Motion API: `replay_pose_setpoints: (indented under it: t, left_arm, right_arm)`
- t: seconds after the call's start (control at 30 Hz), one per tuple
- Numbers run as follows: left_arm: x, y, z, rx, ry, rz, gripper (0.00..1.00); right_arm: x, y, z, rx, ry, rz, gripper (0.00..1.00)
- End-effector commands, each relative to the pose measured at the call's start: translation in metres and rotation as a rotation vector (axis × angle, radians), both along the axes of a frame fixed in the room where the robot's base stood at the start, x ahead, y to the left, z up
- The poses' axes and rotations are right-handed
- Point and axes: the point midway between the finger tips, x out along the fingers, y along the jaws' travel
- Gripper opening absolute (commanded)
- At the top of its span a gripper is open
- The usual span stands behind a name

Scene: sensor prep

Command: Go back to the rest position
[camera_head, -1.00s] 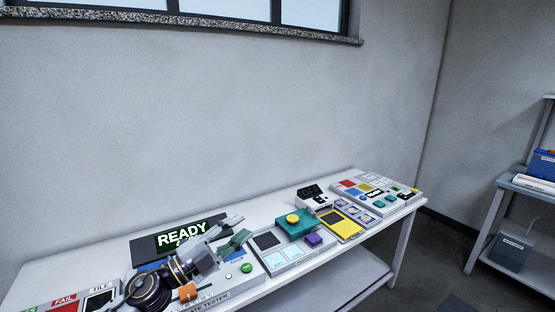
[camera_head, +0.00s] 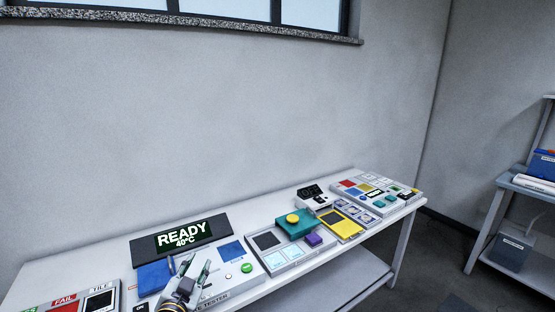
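My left gripper (camera_head: 189,269) is low in the head view, over the front of the plate tester (camera_head: 246,283). Its two fingers point up and stand apart, with nothing between them that I can see. My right gripper is out of view.
A tray with a teal block (camera_head: 297,223) and a purple block (camera_head: 314,239) lies to the right on the white table (camera_head: 83,262). Beyond it are a yellow panel (camera_head: 351,229) and a small dark-faced device (camera_head: 312,193). A shelf (camera_head: 527,185) stands at the far right.

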Motion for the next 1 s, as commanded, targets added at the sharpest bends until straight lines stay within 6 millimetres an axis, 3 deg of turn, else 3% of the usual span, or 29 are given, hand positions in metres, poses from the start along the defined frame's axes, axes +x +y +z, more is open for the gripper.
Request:
replay_pose_setpoints:
  t: [0.27, 0.6, 0.8, 1.0]
  left_arm:
    - [-0.047, 0.017, -0.071, -0.094, 0.307, 0.125, 0.32]
    - [-0.130, 0.016, -0.145, -0.187, 0.704, 0.202, 0.32]
    - [-0.172, 0.010, -0.168, -0.220, 0.876, 0.208, 0.32]
    - [-0.200, 0.005, -0.180, -0.242, 0.983, 0.204, 0.32]
  right_arm:
    - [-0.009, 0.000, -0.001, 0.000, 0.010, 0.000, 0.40]
    - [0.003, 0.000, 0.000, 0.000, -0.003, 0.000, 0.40]
    - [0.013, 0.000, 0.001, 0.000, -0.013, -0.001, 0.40]
    - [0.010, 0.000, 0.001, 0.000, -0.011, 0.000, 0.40]
